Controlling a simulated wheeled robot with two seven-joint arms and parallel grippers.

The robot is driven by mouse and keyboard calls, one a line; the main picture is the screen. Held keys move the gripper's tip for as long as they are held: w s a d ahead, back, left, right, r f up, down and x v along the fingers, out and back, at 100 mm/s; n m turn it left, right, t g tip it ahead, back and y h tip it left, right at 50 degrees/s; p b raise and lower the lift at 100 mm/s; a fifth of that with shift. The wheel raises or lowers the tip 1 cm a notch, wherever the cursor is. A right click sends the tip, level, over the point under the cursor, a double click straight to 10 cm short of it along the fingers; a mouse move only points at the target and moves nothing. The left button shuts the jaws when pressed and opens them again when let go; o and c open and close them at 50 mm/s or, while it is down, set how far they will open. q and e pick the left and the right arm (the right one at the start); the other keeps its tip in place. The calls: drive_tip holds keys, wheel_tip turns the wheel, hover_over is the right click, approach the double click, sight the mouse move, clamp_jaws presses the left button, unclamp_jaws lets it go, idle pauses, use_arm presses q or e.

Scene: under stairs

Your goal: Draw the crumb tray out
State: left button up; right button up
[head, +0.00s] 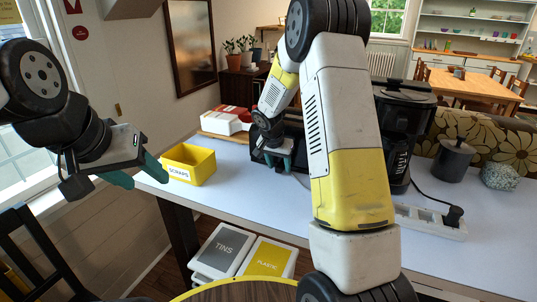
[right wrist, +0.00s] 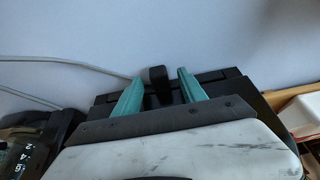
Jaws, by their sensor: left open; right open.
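The black toaster (head: 296,130) stands on the pale blue table, partly hidden behind my right arm in the head view. In the right wrist view its black edge (right wrist: 243,90) shows beyond my gripper, with a small black tab (right wrist: 157,74) sticking out, which looks like the crumb tray's handle. My right gripper (head: 279,160) is open at the toaster's near side. In the wrist view its teal fingers (right wrist: 160,84) lie either side of the tab, with gaps showing. The tray itself is hidden. My left gripper (head: 136,172) is open and empty, left of the table.
A yellow SCRAPS bin (head: 188,165) stands at the table's left end, a red and white box (head: 228,119) behind it. A black coffee machine (head: 402,125) and a power strip (head: 430,222) stand right. TINS (head: 224,250) and PLASTIC (head: 268,259) bins sit below. The table front is mostly clear.

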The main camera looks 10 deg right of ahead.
drive_tip(key=shift+f, duration=0.15)
drive_tip(key=shift+c, duration=0.4)
clamp_jaws()
idle(1.4)
